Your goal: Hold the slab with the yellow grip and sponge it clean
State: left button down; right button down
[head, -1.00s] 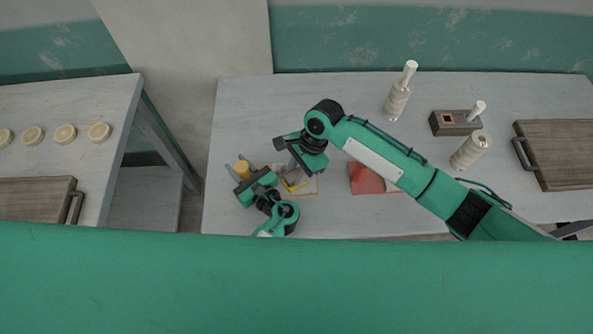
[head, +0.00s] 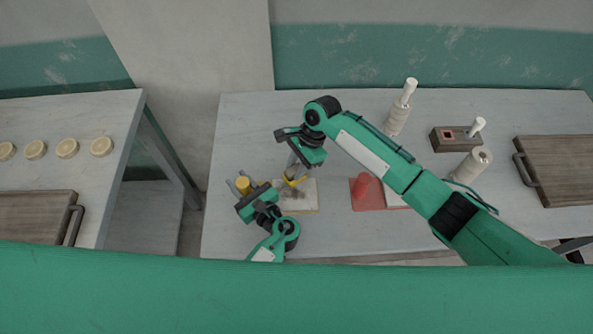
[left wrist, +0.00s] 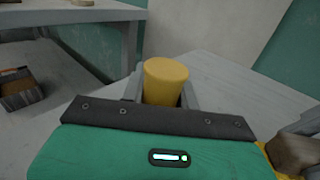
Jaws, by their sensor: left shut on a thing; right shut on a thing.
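The pale slab (head: 300,204) lies flat on the table with dark smudges on its face. My left gripper (head: 239,185) is at the slab's left, shut on the yellow grip (head: 243,185). The yellow grip (left wrist: 166,84) stands as a cylinder between the fingers in the left wrist view.
A red mat (head: 366,204) with a red object on it lies right of the slab. Spindle-like pieces (head: 402,108), a brown box (head: 450,142) and a wooden board (head: 560,165) stand further right. A side table (head: 100,180) at left holds several round discs.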

jog(key=shift+s+a, duration=0.15)
jog(key=shift+a, duration=0.65)
jog(key=shift+s+d, duration=0.2)
jog(key=shift+s, duration=1.55)
jog(key=shift+s+d, duration=0.15)
jog(key=shift+s, duration=1.55)
jog(key=shift+s+a+r, duration=0.1)
jog(key=shift+s+a, duration=0.05)
jog(key=shift+a, duration=0.75)
jog(key=shift+w+a+r, duration=0.1)
jog(key=shift+w+a, duration=0.05)
jog(key=shift+w, duration=0.5)
jog(key=shift+w+a, duration=0.15)
jog(key=shift+w, duration=0.5)
jog(key=shift+w+d+r, duration=0.1)
jog(key=shift+w+r, duration=0.05)
jog(key=shift+w, duration=2.2)
jog(key=shift+r, duration=2.95)
